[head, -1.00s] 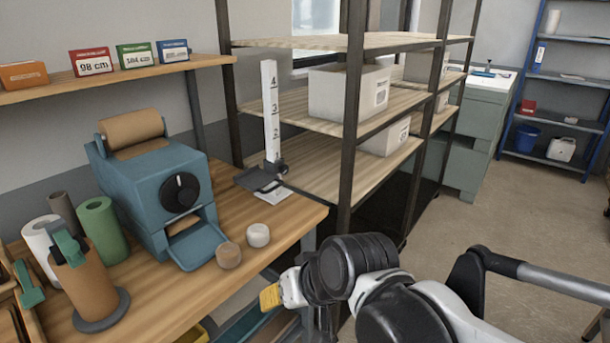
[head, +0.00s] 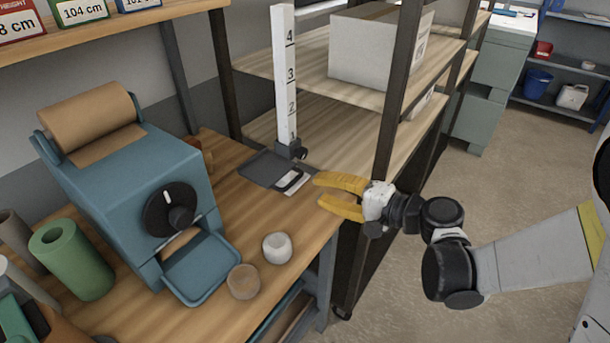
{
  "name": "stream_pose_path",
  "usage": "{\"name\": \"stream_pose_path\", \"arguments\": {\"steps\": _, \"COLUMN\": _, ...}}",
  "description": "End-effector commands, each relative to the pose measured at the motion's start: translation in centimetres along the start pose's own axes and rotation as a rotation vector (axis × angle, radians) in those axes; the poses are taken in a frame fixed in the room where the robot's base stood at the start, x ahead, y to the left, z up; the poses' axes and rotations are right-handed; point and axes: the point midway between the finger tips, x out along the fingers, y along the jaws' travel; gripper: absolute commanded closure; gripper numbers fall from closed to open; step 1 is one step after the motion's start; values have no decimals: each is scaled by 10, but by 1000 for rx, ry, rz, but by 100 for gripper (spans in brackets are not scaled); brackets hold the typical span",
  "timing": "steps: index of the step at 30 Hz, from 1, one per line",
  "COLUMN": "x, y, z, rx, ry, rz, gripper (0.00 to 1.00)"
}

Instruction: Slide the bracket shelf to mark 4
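The bracket shelf (head: 270,169) is a dark flat plate at the foot of a white upright scale (head: 285,80). The scale has black marks numbered 1 to 4, with 4 near the top. The shelf sits at the bottom of the scale, near mark 1, low over the workbench (head: 225,215). A dark clamp with a small knob (head: 299,153) joins it to the scale. My gripper (head: 317,191) has yellow fingers, is open and empty, and points left at the bench's right edge. It is to the right of the shelf and apart from it.
A blue machine with a paper roll and black dial (head: 172,207) stands left on the bench. A rack with a white box (head: 375,50) stands behind. A dark rack post (head: 397,100) rises close behind my gripper.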

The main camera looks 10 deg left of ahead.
Motion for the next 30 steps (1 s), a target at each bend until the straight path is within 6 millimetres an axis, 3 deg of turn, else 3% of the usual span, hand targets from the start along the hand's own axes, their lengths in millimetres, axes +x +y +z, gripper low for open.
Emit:
{"name": "stream_pose_path", "arguments": {"steps": 6, "x": 47, "y": 3, "z": 1, "rx": -1, "ry": -3, "rz": 2, "gripper": 68}}
{"name": "stream_pose_path", "arguments": {"steps": 12, "x": 75, "y": 2, "z": 0, "rx": -1, "ry": 0, "rz": 1, "gripper": 68}}
{"name": "stream_pose_path", "arguments": {"steps": 24, "x": 84, "y": 0, "z": -1, "rx": -1, "ry": 2, "rz": 2, "gripper": 68}}
{"name": "stream_pose_path", "arguments": {"steps": 25, "x": 84, "y": 0, "z": -1, "rx": -1, "ry": 2, "rz": 2, "gripper": 72}}
{"name": "stream_pose_path", "arguments": {"steps": 28, "x": 84, "y": 0, "z": -1, "rx": -1, "ry": 2, "rz": 2, "gripper": 100}}
{"name": "stream_pose_path", "arguments": {"steps": 30, "x": 84, "y": 0, "z": -1, "rx": -1, "ry": 2, "rz": 2, "gripper": 100}}
